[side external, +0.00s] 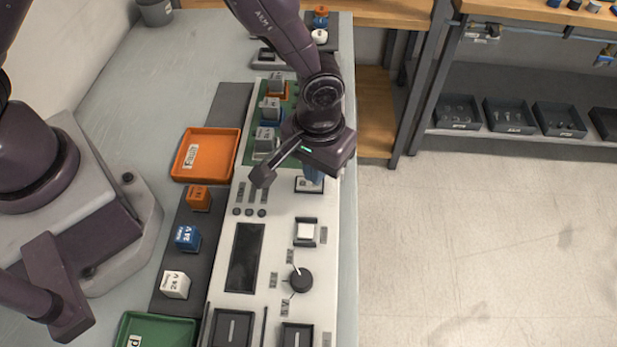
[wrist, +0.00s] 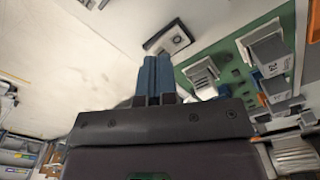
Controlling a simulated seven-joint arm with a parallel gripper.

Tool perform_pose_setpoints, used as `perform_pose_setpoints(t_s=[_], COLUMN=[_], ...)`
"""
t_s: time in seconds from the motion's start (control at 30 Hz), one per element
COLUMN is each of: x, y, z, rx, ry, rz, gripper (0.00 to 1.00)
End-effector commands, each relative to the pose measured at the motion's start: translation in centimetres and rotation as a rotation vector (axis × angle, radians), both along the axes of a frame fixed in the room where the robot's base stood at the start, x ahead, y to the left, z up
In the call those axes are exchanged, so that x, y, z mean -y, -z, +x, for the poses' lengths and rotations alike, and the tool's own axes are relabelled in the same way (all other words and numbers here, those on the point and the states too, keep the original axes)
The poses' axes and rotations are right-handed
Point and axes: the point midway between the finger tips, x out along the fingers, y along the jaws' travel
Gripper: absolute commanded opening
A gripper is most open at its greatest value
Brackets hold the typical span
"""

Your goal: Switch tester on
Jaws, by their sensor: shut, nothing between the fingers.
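The tester is a long white panel (side external: 262,212) on the bench, with a dark screen (side external: 244,257), a black rotary knob (side external: 300,280) and a square white button (side external: 305,232) in a dark frame. A small framed switch (side external: 308,186) sits above the button in the side view, partly hidden by my gripper. My gripper (side external: 315,173) is over the panel, fingers down, blue fingers (wrist: 154,62) together and empty. I cannot tell if the fingertips touch the switch.
A green board (side external: 249,150) with several grey modules stands beside my gripper. An orange tray (side external: 205,155), a green tray (side external: 155,330) and orange (side external: 198,198), blue (side external: 187,238) and white (side external: 174,284) blocks lie on the left. Bare floor lies right of the bench.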

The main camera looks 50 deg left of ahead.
Motion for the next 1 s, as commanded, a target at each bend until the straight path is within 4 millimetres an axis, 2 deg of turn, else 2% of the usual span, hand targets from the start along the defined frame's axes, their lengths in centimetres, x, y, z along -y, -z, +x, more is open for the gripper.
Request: perform_pose_setpoints(t_s=[1.0], x=[0.0], y=[1.6], z=[0.0], rx=[0.000], ry=[0.000], rz=[0.000], gripper=[0.00])
